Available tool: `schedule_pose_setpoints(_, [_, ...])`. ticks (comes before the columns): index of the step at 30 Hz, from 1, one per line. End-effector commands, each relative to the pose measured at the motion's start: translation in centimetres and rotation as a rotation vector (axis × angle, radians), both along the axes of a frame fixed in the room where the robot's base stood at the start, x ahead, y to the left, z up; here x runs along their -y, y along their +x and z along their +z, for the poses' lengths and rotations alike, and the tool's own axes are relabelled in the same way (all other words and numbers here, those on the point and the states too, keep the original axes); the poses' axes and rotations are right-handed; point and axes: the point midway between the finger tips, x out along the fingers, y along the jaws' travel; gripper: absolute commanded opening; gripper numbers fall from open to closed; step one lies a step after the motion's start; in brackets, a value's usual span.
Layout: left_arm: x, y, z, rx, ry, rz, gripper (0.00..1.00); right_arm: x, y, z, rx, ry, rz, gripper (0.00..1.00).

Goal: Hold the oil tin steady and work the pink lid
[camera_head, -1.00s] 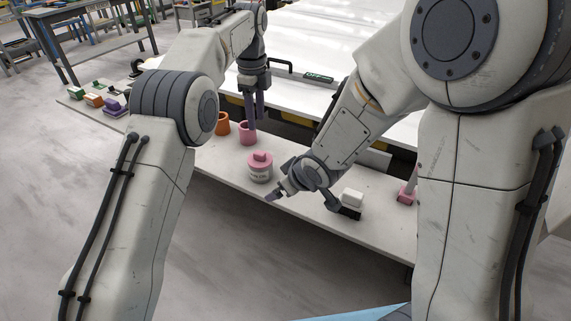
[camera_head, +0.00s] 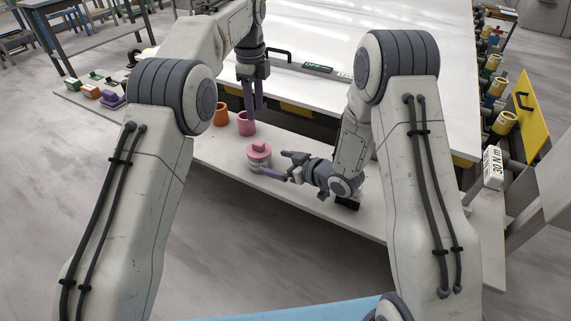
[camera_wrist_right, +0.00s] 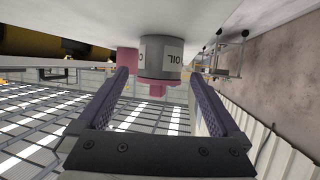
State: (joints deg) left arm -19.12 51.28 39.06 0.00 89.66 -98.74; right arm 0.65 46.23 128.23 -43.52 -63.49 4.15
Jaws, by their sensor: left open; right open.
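The oil tin (camera_head: 253,166) is a pale grey can standing upright on the shelf. Its pink lid (camera_head: 259,150) with a raised grip is on top. In the right wrist view the tin (camera_wrist_right: 160,50) appears upside down with an OIL label, its lid (camera_wrist_right: 157,87) pointing down. My right gripper (camera_head: 276,163) is open just right of the tin; in its wrist view the spread fingers (camera_wrist_right: 158,85) point toward the tin, with nothing held. My left gripper (camera_head: 252,108) is open, pointing down at the pink cup, behind the tin and apart from it.
A pink cup (camera_head: 245,126) and an orange cup (camera_head: 221,116) stand behind the tin. Several coloured blocks (camera_head: 112,98) sit at the shelf's far left. A white slab (camera_head: 330,45) lies behind. The shelf front edge is clear left of the tin.

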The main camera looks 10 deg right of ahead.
Motion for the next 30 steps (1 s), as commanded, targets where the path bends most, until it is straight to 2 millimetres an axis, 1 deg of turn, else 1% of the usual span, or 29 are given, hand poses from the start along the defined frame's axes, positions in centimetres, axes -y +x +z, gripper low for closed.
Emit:
schedule_pose_setpoints(1, [0.0, 0.0, 0.0, 0.000, 0.000, 0.000, 0.50, -0.8, 0.6, -0.5, 0.000, 0.000, 0.004, 1.00])
schedule_pose_setpoints(3, [0.0, 0.0, 0.0, 0.000, 0.000, 0.000, 0.50, -1.5, 1.5, -0.9, 0.000, -0.001, 0.004, 1.00])
schedule_pose_setpoints(10, [0.0, 0.0, 0.0, 0.000, 0.000, 0.000, 0.50, -3.3, 3.7, -2.0, 0.001, -0.001, 0.003, 1.00])
schedule_pose_setpoints(15, [0.0, 0.0, 0.0, 0.000, 0.000, 0.000, 0.50, -3.8, 4.3, -2.4, -0.001, -0.001, -0.001, 1.00])
schedule_pose_setpoints(23, [0.0, 0.0, 0.0, 0.000, 0.000, 0.000, 0.50, -3.8, 4.3, -2.4, -0.001, -0.001, -0.001, 1.00])
schedule_pose_setpoints(24, [0.0, 0.0, 0.0, 0.000, 0.000, 0.000, 0.50, -3.8, 4.3, -2.4, -0.001, -0.001, -0.001, 0.85])
schedule_pose_setpoints(26, [0.0, 0.0, 0.0, 0.000, 0.000, 0.000, 0.50, -3.8, 4.3, -2.4, -0.001, -0.001, -0.001, 0.62])
schedule_pose_setpoints(27, [0.0, 0.0, 0.0, 0.000, 0.000, 0.000, 0.50, -3.8, 4.3, -2.4, -0.001, -0.001, -0.001, 0.46])
schedule_pose_setpoints(29, [0.0, 0.0, 0.0, 0.000, 0.000, 0.000, 0.50, -3.8, 4.3, -2.4, -0.001, -0.001, -0.001, 0.23])
schedule_pose_setpoints(30, [0.0, 0.0, 0.0, 0.000, 0.000, 0.000, 0.50, -3.8, 4.3, -2.4, -0.001, -0.001, -0.001, 0.81])
